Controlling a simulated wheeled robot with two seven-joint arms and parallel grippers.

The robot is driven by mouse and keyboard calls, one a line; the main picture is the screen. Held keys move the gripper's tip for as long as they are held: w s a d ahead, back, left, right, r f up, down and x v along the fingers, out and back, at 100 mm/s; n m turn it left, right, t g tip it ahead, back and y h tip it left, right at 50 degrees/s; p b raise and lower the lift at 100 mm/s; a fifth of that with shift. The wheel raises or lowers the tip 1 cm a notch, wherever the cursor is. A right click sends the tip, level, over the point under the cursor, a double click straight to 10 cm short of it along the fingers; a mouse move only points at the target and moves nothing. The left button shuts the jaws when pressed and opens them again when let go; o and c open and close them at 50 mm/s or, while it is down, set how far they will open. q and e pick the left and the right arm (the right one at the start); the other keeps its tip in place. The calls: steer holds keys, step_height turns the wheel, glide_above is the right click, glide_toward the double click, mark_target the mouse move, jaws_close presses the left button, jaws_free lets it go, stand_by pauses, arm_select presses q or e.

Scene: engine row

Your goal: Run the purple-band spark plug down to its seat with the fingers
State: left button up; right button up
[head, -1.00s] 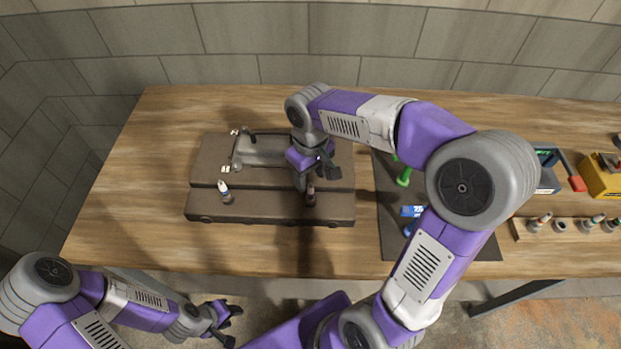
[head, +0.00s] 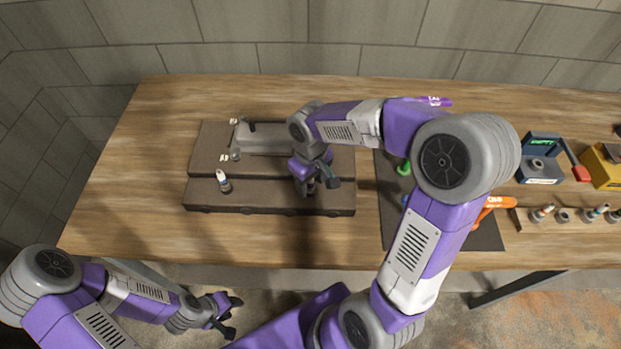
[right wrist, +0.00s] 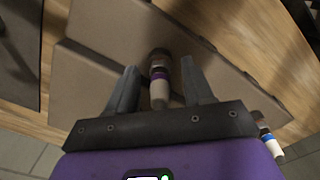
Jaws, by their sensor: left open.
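The purple-band spark plug (right wrist: 159,80) stands in the brown engine block (right wrist: 95,80) in the right wrist view, with its white body toward me. My right gripper (right wrist: 160,75) has its two fingers on either side of the plug, with a visible gap on each side. In the head view my right gripper (head: 319,186) is low over the right part of the block (head: 270,202) and mostly hides this plug. My left gripper (head: 234,316) is open and empty in front of the table, away from the block.
A blue-band plug (head: 223,182) stands at the block's left end. A dark mat (head: 390,232) with tools, including an orange one (head: 491,208), lies right of the block. A plug rack (head: 522,224) and a dark blue device (head: 540,172) stand further right. The table's left side is clear.

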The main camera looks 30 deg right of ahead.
jaws_close()
steer(key=shift+m, duration=0.6)
steer(key=shift+o, duration=0.4)
jaws_free()
